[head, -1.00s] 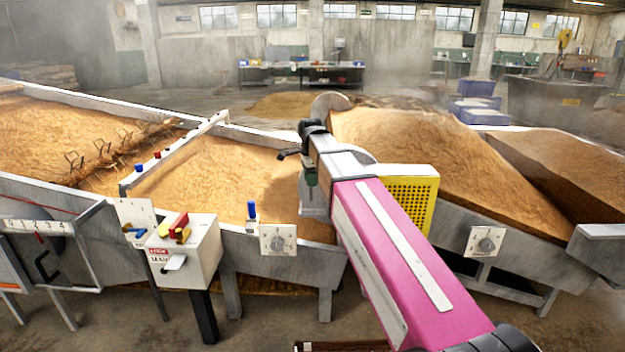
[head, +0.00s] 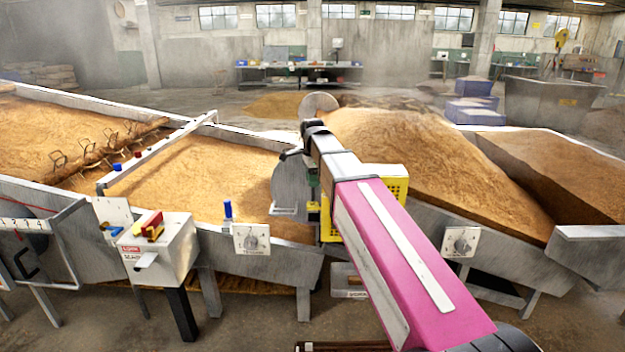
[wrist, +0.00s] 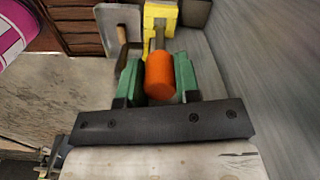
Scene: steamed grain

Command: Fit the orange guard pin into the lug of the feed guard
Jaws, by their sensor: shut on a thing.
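The orange guard pin (wrist: 159,76) is held between the two green finger pads of my gripper (wrist: 158,80) in the wrist view. A narrower shank shows beyond its orange head, pointing toward the yellow feed guard parts (wrist: 160,14). The shank end lies close to or against the yellow part; I cannot tell whether it is inside the lug. In the head view the yellow perforated guard (head: 394,183) is partly covered by my pink arm, with more yellow left of the arm. The pin and fingertips are hidden there.
A grain trough (head: 190,180) lies left and a heaped grain bin (head: 450,170) right. A white control box (head: 160,250), a blue-handled lever (head: 228,211) and a dial plate (head: 251,239) are along the trough front. A grey metal wall (wrist: 245,70) runs close right of my gripper in the wrist view.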

